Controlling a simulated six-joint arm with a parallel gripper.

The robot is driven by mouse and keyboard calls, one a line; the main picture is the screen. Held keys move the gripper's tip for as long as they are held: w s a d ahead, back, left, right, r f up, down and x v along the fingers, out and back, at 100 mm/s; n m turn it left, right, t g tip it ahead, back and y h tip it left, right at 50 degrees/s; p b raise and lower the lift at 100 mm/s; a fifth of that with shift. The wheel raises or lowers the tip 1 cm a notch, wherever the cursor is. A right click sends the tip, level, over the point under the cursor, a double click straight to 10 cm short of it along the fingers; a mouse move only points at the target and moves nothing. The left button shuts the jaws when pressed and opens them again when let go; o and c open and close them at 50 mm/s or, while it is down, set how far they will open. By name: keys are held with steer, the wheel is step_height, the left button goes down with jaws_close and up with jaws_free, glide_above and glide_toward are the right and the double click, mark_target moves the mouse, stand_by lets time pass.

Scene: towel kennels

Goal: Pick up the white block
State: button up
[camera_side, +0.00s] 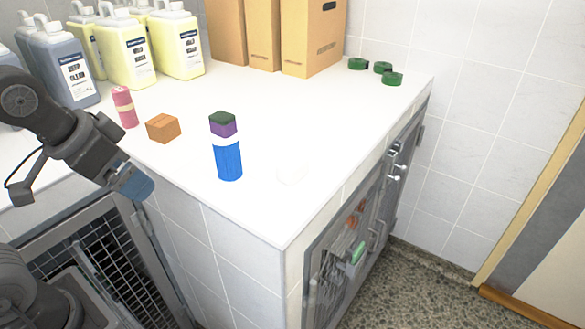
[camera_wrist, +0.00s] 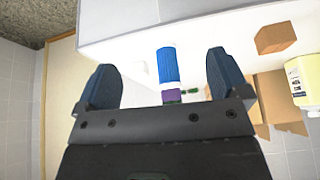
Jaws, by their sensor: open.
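A faint, pale white shape (camera_side: 291,172), apparently the white block, lies on the white counter near its front edge. Its outline barely stands out, and a pale patch (camera_wrist: 138,72) in the wrist view may be the same thing. A blue cylinder (camera_side: 228,164) with a white upper end stands to its left, also seen between my fingers in the wrist view (camera_wrist: 167,65). My gripper (camera_side: 135,185) has blue-grey fingers and is left of these things, by the counter's front edge. In the wrist view my gripper (camera_wrist: 162,78) is open, with nothing held.
A purple and dark green piece (camera_side: 222,124) is at the cylinder's top or just behind it. A brown block (camera_side: 163,128) and a pink roll (camera_side: 124,107) are further left. Bottles (camera_side: 125,50), cardboard files (camera_side: 310,40) and green rolls (camera_side: 383,68) line the back. The counter's right is clear.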

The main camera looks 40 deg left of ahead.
steer(key=w+d+r+m+g, duration=0.2)
steer(key=w+r+m, duration=0.3)
steer(key=w, duration=0.3)
steer(key=m+g, duration=0.3)
steer(key=m, duration=1)
glide_above(292, 161)
step_height(292, 161, down, 2)
steer(key=f, duration=0.8)
steer(key=shift+a, duration=0.2)
steer(key=shift+d+f, duration=0.15)
steer(key=shift+f, duration=1.25)
steer(key=shift+d+f, duration=0.1)
steer(key=shift+f, duration=1.25)
steer(key=c, duration=1.1)
